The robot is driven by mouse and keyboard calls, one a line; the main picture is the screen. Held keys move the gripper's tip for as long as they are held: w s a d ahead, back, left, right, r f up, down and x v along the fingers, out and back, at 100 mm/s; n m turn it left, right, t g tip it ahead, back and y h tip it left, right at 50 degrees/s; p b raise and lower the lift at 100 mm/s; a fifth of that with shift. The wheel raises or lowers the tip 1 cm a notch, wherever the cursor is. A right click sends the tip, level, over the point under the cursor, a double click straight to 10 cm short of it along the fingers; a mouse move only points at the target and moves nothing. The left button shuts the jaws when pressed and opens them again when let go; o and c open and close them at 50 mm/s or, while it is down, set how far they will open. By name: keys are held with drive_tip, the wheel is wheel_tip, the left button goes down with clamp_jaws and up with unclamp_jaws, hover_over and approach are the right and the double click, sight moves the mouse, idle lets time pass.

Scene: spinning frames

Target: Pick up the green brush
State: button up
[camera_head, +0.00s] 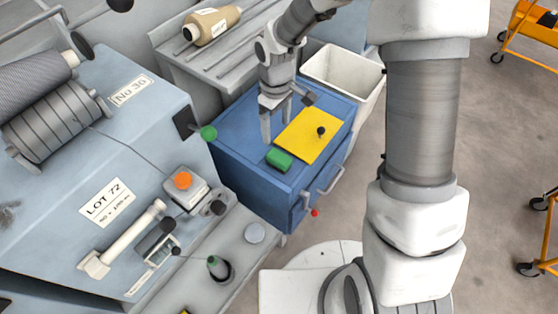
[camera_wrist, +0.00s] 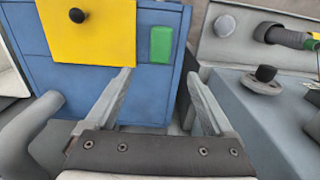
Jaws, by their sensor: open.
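A small green block (camera_head: 279,160), probably the green brush, lies on the top of the blue cabinet (camera_head: 232,124), near its front edge. No bristles show. In the wrist view the green block (camera_wrist: 161,44) shows beyond the fingers, between their lines. My gripper (camera_head: 277,132) points down over the cabinet top, behind the green block and apart from it. Its two fingers are spread, with nothing between them; they also show in the wrist view (camera_wrist: 158,74).
A yellow sheet (camera_head: 309,136) with a dark knob (camera_head: 321,131) lies right beside the block. A white bin (camera_head: 345,72) stands behind the cabinet. A grey-blue machine (camera_head: 139,146) stands at left, with a green ball knob (camera_head: 208,133) near the cabinet.

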sight(279, 156)
wheel_tip(279, 156, down, 9)
drive_tip(key=shift+b, duration=1.1)
drive_tip(key=shift+s+d+f+b, duration=0.15)
drive_tip(key=shift+f+b, duration=0.35)
drive_tip(key=shift+f, duration=0.85)
drive_tip(key=shift+s+d+f+b, duration=0.15)
drive_tip(key=shift+f+b, duration=0.35)
drive_tip(key=shift+f, duration=0.85)
drive_tip(key=shift+c, duration=0.3)
drive_tip(key=shift+r, duration=0.1)
clamp_jaws()
